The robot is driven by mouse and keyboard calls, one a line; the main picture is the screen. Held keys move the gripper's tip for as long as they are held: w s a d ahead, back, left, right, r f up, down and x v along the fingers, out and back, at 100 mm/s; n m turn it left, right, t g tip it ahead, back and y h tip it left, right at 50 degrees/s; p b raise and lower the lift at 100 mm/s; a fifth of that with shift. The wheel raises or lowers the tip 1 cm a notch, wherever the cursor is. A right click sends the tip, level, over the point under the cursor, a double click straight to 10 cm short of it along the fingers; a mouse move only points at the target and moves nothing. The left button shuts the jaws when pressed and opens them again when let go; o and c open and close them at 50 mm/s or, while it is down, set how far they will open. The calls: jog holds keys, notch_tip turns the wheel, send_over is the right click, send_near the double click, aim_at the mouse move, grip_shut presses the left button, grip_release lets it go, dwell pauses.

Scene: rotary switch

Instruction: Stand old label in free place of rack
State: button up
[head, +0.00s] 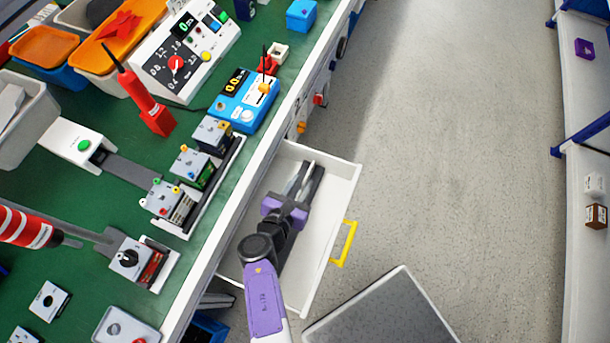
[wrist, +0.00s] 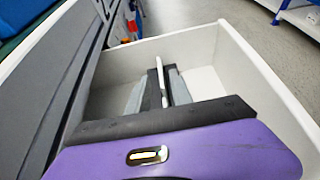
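My gripper (head: 306,182) is inside the open white drawer, its two dark fingers pointing away from me. In the wrist view the fingers (wrist: 163,86) are close together on a thin white plate (wrist: 159,73), seen edge-on. The plate sticks out past the fingertips and looks like the old label; its face is hidden. On the green bench, a white rack-like rail (head: 228,160) holds three grey modules (head: 194,166) in a row, left of the drawer. I cannot tell for sure whether it is the task's rack.
The drawer (head: 345,180) has walls around my gripper and a yellow handle (head: 344,243). The floor (head: 440,140) at the right is clear.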

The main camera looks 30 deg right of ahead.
jog(key=v, duration=0.7)
jog(key=shift+s+a+r, duration=0.15)
jog(key=shift+a+r, duration=0.05)
